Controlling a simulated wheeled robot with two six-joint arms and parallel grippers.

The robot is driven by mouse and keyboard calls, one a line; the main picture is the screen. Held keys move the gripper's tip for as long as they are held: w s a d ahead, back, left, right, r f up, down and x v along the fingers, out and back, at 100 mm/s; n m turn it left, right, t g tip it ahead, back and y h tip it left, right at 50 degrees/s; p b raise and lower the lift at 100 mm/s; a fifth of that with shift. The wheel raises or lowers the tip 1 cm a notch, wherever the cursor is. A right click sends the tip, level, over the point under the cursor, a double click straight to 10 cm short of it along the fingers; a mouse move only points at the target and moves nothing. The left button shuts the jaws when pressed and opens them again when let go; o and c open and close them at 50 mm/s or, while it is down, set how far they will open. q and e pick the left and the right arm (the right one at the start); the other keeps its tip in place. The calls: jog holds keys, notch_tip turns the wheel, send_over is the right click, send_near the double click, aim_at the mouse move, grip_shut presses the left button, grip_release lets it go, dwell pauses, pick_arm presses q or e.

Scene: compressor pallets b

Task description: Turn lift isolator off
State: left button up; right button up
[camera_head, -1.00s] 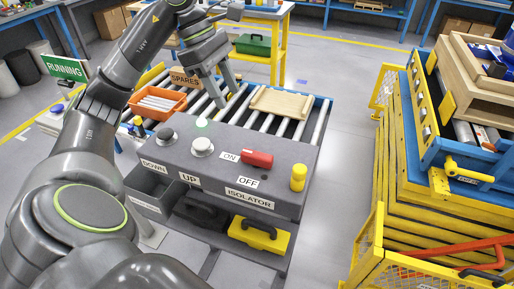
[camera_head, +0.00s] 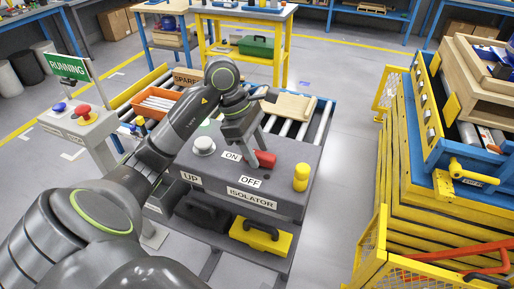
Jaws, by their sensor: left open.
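The red isolator handle (camera_head: 266,159) sits on top of the grey control box (camera_head: 222,172), lying roughly sideways with its left end near the ON label (camera_head: 232,155). The OFF label (camera_head: 251,181) is in front of it, above the ISOLATOR label (camera_head: 251,199). My left gripper (camera_head: 258,157) is open, pointing down at the handle. Its fingers are at the handle's left part and hide some of it; I cannot tell whether they touch it. My right gripper is out of view.
A white push button (camera_head: 203,146) and a yellow knob (camera_head: 300,177) stand on the box. Behind it are rollers with a wooden tray (camera_head: 293,107) and an orange bin (camera_head: 158,104). A sign reads RUNNING (camera_head: 66,66). A yellow lift with crates (camera_head: 440,200) is right, beyond open floor.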

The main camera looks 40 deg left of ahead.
pick_arm(q)
jog(key=shift+d+f, duration=0.1)
jog(key=shift+f, duration=0.15)
